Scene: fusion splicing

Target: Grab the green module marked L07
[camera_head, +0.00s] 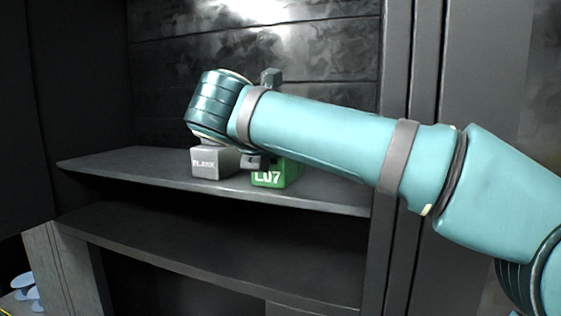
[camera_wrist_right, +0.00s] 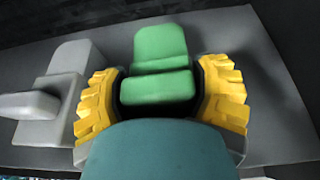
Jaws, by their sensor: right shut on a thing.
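The green module (camera_head: 276,175) marked L07 stands on the upper shelf, partly hidden behind my right arm in the head view. In the right wrist view the green module (camera_wrist_right: 160,62) sits between the yellow pads of my right gripper (camera_wrist_right: 163,92). The pads press on its left and right sides, and the gripper is shut on it. In the head view the fingers are mostly hidden by my own arm. My left gripper is in neither view.
A grey module (camera_head: 212,164) marked BLANK stands just left of the green one, close to the gripper's left finger in the wrist view (camera_wrist_right: 58,95). The upper shelf (camera_head: 120,165) is bare farther left. A lower shelf (camera_head: 200,240) looks empty. Cabinet walls flank both.

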